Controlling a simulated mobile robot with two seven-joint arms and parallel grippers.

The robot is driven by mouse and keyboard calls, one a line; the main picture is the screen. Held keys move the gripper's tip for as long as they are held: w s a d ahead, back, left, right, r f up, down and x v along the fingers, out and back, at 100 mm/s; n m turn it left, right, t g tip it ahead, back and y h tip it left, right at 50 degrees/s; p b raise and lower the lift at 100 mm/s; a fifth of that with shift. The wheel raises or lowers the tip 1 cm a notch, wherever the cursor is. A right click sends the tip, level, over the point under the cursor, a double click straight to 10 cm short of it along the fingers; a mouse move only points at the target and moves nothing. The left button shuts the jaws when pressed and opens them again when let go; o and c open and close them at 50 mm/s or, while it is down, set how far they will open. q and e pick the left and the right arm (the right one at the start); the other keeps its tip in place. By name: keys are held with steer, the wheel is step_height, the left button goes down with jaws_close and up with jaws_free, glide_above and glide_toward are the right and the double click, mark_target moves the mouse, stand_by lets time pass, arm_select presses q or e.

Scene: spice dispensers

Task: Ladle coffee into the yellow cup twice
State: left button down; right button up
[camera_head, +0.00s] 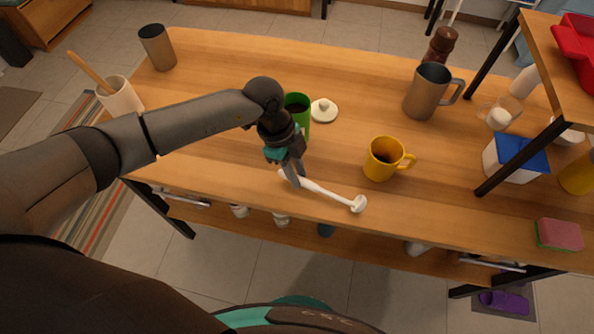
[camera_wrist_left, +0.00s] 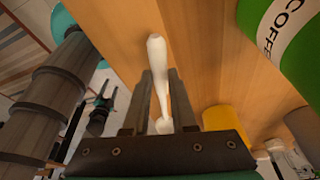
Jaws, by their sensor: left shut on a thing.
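The white ladle (camera_head: 328,192) is in my left gripper (camera_head: 293,178), over the front part of the table, with its round scoop end to the right. In the left wrist view the fingers are on both sides of the ladle handle (camera_wrist_left: 157,60). The yellow cup (camera_head: 381,163) stands upright to the right of the gripper, with a dark inside. The green coffee canister (camera_head: 303,119) stands open behind the gripper, partly hidden by my arm; its COFFEE label shows in the left wrist view (camera_wrist_left: 284,32). A round white lid (camera_head: 323,111) lies beside it.
A metal mug (camera_head: 428,92) and a brown grinder (camera_head: 440,46) stand at the back right. A shelf (camera_head: 548,75) rises at right, with a blue-lidded box (camera_head: 512,160) and a sponge (camera_head: 558,234) near it. A grey cup (camera_head: 157,47) stands at the far left.

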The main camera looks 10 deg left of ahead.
arm_select(q)
steer(key=c, duration=0.6)
jaws_free()
steer(key=shift+c, duration=0.2)
steer(key=p+v, duration=0.2)
steer(key=v, duration=1.3)
steer(key=shift+p, duration=0.3)
steer(key=shift+r, duration=0.1)
